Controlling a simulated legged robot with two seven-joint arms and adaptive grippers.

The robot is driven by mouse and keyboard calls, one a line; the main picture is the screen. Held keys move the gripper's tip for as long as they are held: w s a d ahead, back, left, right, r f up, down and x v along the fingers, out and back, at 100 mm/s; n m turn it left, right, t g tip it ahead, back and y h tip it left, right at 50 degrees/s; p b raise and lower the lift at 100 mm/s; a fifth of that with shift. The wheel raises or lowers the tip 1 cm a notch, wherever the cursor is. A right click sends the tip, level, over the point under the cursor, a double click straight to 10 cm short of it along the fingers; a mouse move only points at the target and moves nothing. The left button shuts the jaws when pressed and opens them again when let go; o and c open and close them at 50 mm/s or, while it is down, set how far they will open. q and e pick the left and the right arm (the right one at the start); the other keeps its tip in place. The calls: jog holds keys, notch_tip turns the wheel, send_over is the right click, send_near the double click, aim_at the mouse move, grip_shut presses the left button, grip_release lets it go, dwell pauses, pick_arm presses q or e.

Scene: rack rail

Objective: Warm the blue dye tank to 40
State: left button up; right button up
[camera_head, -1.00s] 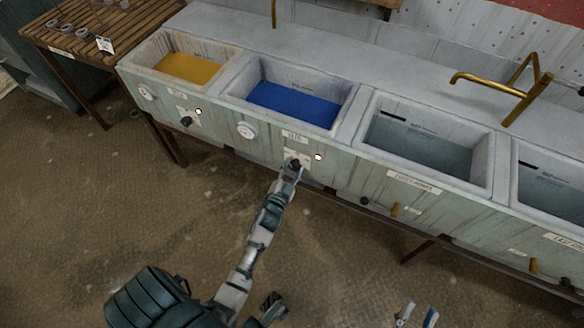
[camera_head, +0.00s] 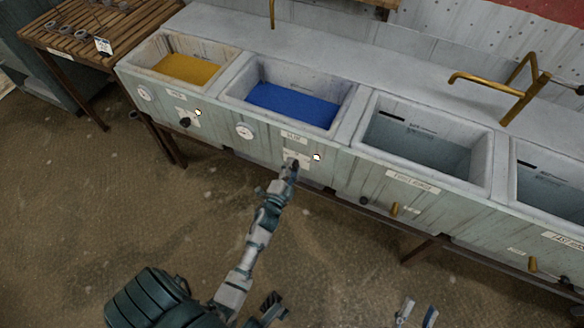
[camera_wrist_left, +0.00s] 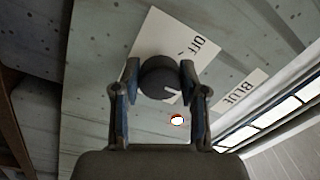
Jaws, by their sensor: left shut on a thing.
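The blue dye tank (camera_head: 292,104) is the second basin from the left, holding blue liquid. Its front carries a round white gauge (camera_head: 244,131), too small to read, and a small glowing lamp (camera_head: 317,157). My left gripper (camera_head: 292,166) is at the panel below the tank and covers the knob. In the left wrist view the left gripper (camera_wrist_left: 160,77) is shut around the dark round knob (camera_wrist_left: 158,80). The knob's pale pointer line points to the lower right, away from the OFF mark (camera_wrist_left: 198,43). The BLUE label (camera_wrist_left: 236,96) is beside it. My right gripper (camera_head: 416,315) is open and empty at the bottom edge.
A yellow dye tank (camera_head: 184,67) with its own dark knob (camera_head: 186,122) is to the left. Rinse basins (camera_head: 424,146) with a brass tap (camera_head: 508,92) are to the right. A slatted wooden table (camera_head: 100,28) stands at the far left. The floor in front is clear.

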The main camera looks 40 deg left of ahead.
pick_arm(q)
jog(key=shift+f, duration=0.15)
jog(key=o, duration=1.1)
jog(key=shift+o, duration=0.2)
jog(key=v, duration=1.2)
jog(key=shift+w, duration=0.1)
